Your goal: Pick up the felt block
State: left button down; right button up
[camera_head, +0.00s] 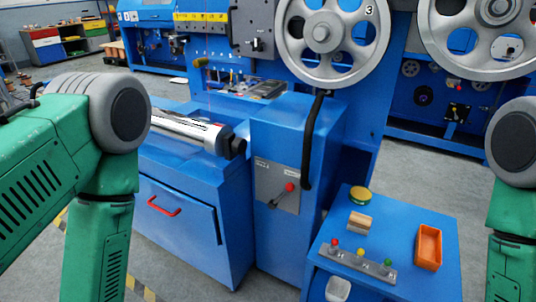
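A small tan block (358,222), which looks like the felt block, lies on the blue side table (410,218) at the lower right. It sits just in front of a round yellow-and-green tin (360,195), and nothing covers it. My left arm comes in from the left and runs down out of the bottom of the picture. My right arm stands at the right edge and also runs out of the bottom. Neither gripper is in view, so I cannot see their fingers or whether they hold anything.
An orange bin (429,246) stands at the table's right. A grey strip with coloured knobs (356,263) lies along its front. A white container (338,289) sits below the front edge. A blue machine with a lever panel (276,185) and large wheels rises behind and left.

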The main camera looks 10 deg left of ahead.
aim_at(360, 223)
jog(key=i+j+z, duration=0.3)
jog(key=i+j, duration=0.2)
jog(key=i+j+z, duration=0.3)
jog(key=i+j, duration=0.3)
